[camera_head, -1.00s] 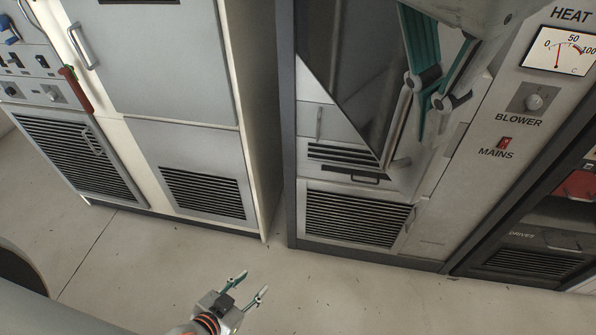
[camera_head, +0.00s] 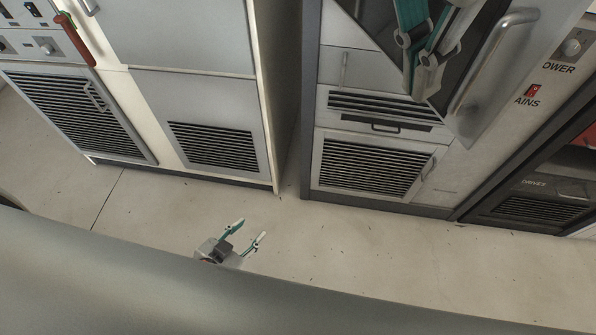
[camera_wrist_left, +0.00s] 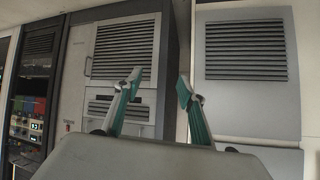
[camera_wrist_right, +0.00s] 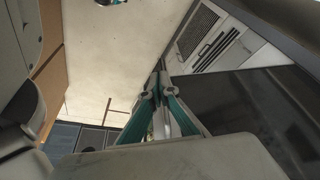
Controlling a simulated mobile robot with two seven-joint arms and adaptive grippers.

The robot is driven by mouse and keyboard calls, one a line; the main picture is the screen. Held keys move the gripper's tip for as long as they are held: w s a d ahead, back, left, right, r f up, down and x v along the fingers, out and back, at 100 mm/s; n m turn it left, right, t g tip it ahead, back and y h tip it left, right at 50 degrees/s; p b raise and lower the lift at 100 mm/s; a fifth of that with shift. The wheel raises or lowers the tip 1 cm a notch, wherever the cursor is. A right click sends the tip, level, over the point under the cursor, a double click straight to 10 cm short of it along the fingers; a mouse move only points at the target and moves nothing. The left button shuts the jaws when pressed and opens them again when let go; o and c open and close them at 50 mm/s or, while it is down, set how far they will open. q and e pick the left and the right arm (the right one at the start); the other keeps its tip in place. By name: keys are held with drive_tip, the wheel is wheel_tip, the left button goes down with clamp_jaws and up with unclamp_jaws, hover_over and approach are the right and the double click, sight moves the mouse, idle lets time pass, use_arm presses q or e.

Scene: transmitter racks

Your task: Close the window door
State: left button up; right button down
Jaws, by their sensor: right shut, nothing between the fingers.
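The window door (camera_head: 466,106), a dark pane in a grey metal frame, stands out from its cabinet at the upper right of the head view. Its long bar handle (camera_head: 492,62) runs along the frame. My right gripper (camera_head: 421,84) is shut and empty, overlapping the dark pane left of the handle; I cannot tell whether it touches the door. In the right wrist view its fingertips (camera_wrist_right: 160,76) meet beside the dark pane (camera_wrist_right: 265,108). My left gripper (camera_head: 250,230) is open and empty, low over the floor. Its spread fingers (camera_wrist_left: 160,82) face louvred cabinets in the left wrist view.
A cabinet with a lower vent (camera_head: 375,168) stands below the door. A panel with a red mains switch (camera_head: 533,91) is to its right. Grey cabinets (camera_head: 190,95) stand at the left. The floor (camera_head: 330,250) in front is clear.

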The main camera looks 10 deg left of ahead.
drive_tip(key=w+d+f+b, duration=0.1)
drive_tip(key=w+d+f, duration=0.2)
drive_tip(key=f, duration=0.3)
drive_tip(key=shift+d+f+n, duration=0.25)
drive_tip(key=shift+d+n, duration=0.15)
drive_tip(key=shift+d, duration=0.4)
